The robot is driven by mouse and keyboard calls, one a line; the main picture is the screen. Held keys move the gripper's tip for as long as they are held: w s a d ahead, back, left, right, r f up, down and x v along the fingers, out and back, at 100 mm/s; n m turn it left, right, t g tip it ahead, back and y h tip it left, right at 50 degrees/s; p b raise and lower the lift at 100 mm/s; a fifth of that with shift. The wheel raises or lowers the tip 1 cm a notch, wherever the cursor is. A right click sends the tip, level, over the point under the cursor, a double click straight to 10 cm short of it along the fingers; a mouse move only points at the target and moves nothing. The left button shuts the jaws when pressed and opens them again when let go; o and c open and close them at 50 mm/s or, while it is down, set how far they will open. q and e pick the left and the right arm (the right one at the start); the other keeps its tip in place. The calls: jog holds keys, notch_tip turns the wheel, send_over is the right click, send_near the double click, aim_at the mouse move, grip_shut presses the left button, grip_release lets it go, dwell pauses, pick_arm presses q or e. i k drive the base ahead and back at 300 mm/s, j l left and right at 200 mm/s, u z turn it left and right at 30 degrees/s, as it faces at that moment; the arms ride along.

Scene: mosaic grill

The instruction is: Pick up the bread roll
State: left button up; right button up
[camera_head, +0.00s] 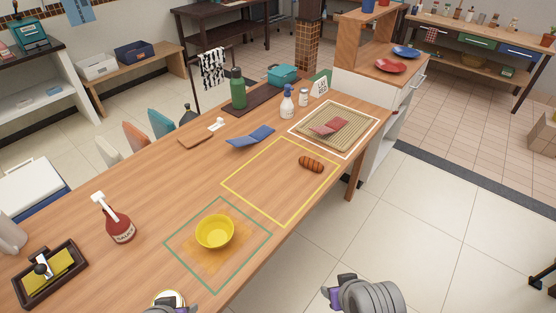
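The bread roll (311,164) is a small brown loaf with dark ridges across it. It lies on the wooden table inside the yellow outline (237,197), near its upper right corner, with nothing touching it. My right gripper (336,288) shows purple parts at the bottom edge, off the table's front side and well below the roll in the picture. My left gripper (171,308) is mostly cut off at the bottom edge, by a pale round object (169,296). I cannot tell whether either gripper is open or shut.
A yellow bowl (215,231) sits inside the green outline. A woven mat (352,122) with a red cloth (329,127) lies beyond the roll. The table around the roll is free.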

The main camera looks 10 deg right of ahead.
aim_at(314, 165)
jog(key=i+l+u, duration=0.2)
jog(key=l+u, duration=0.25)
jog(key=l, duration=0.2)
jog(key=l+u, duration=0.2)
jog(key=l, duration=0.15)
jog(key=i+l, duration=0.1)
jog(key=l, duration=0.5)
jog(key=i+l+u, duration=0.15)
jog(key=l, duration=1.05)
